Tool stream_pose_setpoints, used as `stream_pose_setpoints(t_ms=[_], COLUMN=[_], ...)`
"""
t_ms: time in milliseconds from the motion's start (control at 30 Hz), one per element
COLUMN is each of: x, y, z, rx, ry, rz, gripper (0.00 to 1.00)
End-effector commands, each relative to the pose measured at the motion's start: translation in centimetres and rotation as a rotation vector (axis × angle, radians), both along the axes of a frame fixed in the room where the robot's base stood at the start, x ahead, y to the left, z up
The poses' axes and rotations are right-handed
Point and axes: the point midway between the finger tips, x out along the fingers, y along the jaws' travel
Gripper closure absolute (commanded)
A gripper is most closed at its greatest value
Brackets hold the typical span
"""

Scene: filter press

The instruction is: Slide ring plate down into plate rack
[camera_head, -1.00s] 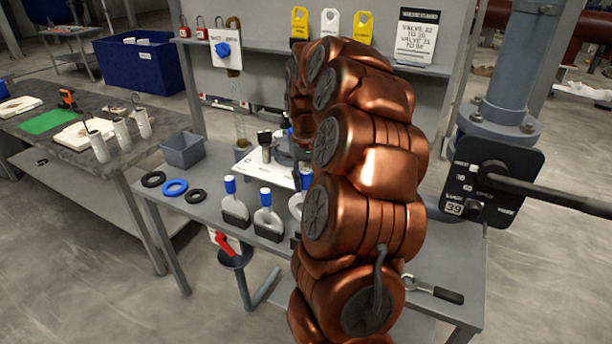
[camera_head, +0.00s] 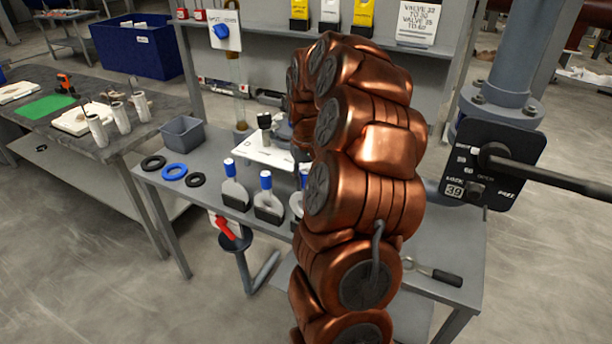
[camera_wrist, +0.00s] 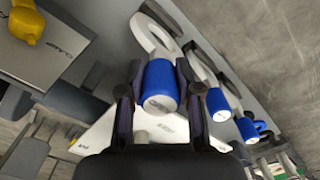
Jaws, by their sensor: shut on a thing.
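In the wrist view my gripper (camera_wrist: 160,90) is shut on the blue handle of a ring plate (camera_wrist: 150,35). Its pale ring points away from the fingers toward the bench. Two more ring plates with blue handles (camera_wrist: 219,101) (camera_wrist: 247,127) stand in a row to its right. In the head view, ring plates with blue caps (camera_head: 234,183) (camera_head: 267,194) stand upright in black holders (camera_head: 269,214) on the bench, likely the plate rack. My copper arm covers the row's right part and my gripper there. I cannot tell whether the held plate touches a holder.
The grey bench (camera_head: 215,215) carries a grey bin (camera_head: 183,133), black and blue rings (camera_head: 174,172) and a white labelled plate (camera_head: 262,152). A valve column with a black panel (camera_head: 493,165) and a long bar stands at right. A spanner-like tool (camera_head: 435,274) lies right of my arm.

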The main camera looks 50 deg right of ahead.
Motion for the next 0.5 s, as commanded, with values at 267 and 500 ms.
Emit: stream_pose_setpoints(t_ms=[267,500], x=[0.0,0.0], y=[-0.1,-0.1], z=[-1.8,-3.1], rx=[-0.001,-0.002], ry=[-0.002,-0.001], rz=[-0.001,-0.001], gripper=[1.0,1.0])
